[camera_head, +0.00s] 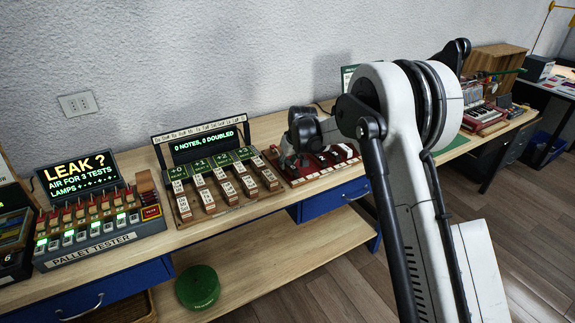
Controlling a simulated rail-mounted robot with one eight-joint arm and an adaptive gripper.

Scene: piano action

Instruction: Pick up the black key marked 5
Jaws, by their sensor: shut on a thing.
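My gripper (292,160) is at the left end of a red tray (298,181), which holds small black and white pieces. The fingers point down and are shut on a dark piece, which looks like a black key. My gripper and arm hide most of it, and no number on it can be read. I cannot tell whether it is clear of the tray. White keys (345,151) stand in the right part of the tray, with dark pieces between them.
Left of the tray is a rack of wooden key blocks (227,189) below a screen reading "0 NOTES, 0 DOUBLED" (205,140). Further left stands the pallet tester (105,237). A green round object (198,287) is on the lower shelf.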

